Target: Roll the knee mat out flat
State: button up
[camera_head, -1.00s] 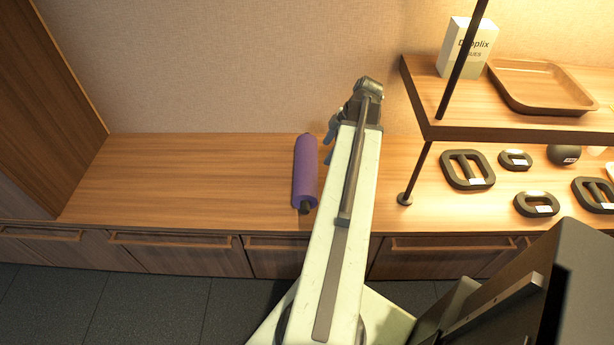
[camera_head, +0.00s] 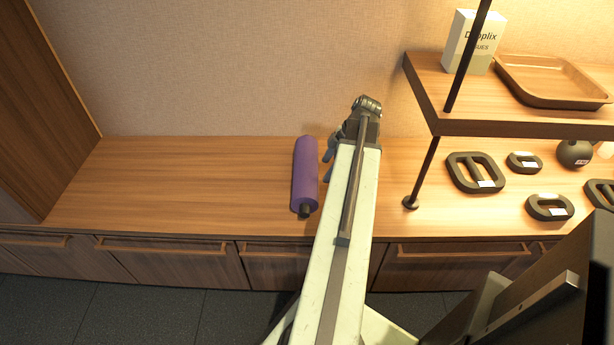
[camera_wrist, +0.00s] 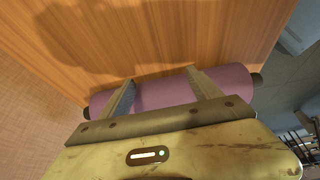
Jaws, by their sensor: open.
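The knee mat (camera_head: 305,175) is a purple roll with dark end pieces. It lies on the wooden counter, its length running from the wall side to the front edge. My gripper (camera_wrist: 160,76) is open. In the head view its grey fingers (camera_head: 331,149) show just right of the roll's far half, partly hidden by my arm. In the wrist view the purple roll (camera_wrist: 165,92) lies across the picture behind the two spread fingers, with dark ends showing beyond both. I cannot tell whether the fingers touch it.
The counter (camera_head: 190,185) is bare left of the roll, up to a wooden side panel (camera_head: 50,100). On the right, a thin black post (camera_head: 423,175) and raised shelf (camera_head: 520,122) stand near my arm. Black weights (camera_head: 473,172) sit below the shelf; a box (camera_head: 466,42) and tray (camera_head: 552,80) stand on it.

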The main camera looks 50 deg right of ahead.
aim_at(305, 167)
jog(key=shift+w+a, duration=0.7)
jog(key=shift+w, duration=0.2)
jog(key=shift+w+a, duration=0.7)
jog(key=shift+w, duration=0.2)
jog(key=shift+w, duration=0.1)
jog(key=shift+w+a+r, duration=0.1)
jog(key=shift+w+a, duration=0.7)
jog(key=shift+w, duration=0.15)
jog(key=shift+w+a, duration=0.5)
jog(key=shift+w, duration=0.25)
jog(key=shift+w+a, duration=0.45)
jog(key=shift+w, duration=0.25)
jog(key=shift+w+a, duration=0.5)
jog(key=shift+w, duration=0.25)
jog(key=shift+w+a, duration=0.75)
jog(key=shift+w, duration=0.35)
jog(key=shift+w+a, duration=0.75)
jog(key=shift+w, duration=0.3)
jog(key=shift+w+a, duration=0.75)
jog(key=shift+w, duration=0.35)
jog(key=shift+w+a, duration=0.8)
jog(key=shift+w, duration=0.3)
jog(key=shift+w+a, duration=0.75)
jog(key=shift+w, duration=0.3)
jog(key=shift+w+a, duration=0.8)
jog(key=shift+w, duration=0.3)
